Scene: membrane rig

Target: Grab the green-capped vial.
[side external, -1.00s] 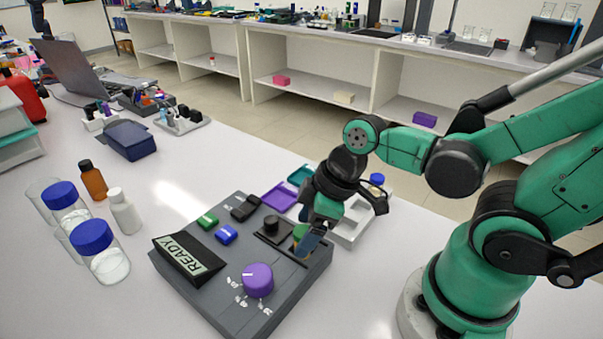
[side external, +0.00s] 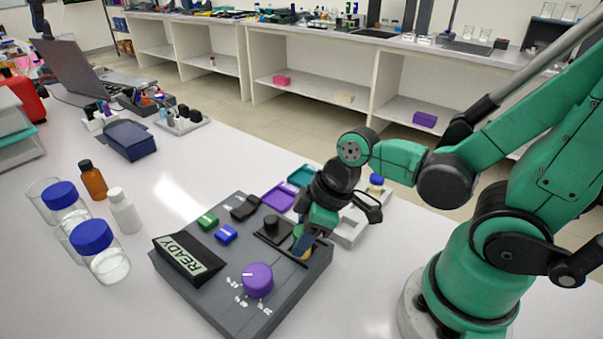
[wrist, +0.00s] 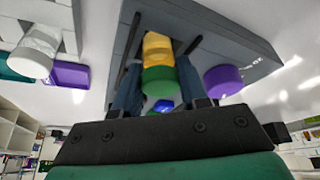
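The green-capped vial (wrist: 158,62) has a yellow body and lies between the two fingers of my gripper (wrist: 163,75) in the wrist view. Small gaps show between the vial and the fingertips, so the gripper looks open around it. In the side view my gripper (side external: 303,243) is low over the right part of the dark grey device (side external: 205,285). There the green cap (side external: 298,231) and a bit of yellow body show, partly covered by a finger. The vial's lower end is hard to make out.
The device carries a purple knob (side external: 258,280), a READY display (side external: 188,257), and green and blue buttons. A white tray (side external: 350,230) with a blue-capped vial (side external: 376,181) stands behind my gripper. Blue-lidded jars (side external: 93,237) and bottles stand at left.

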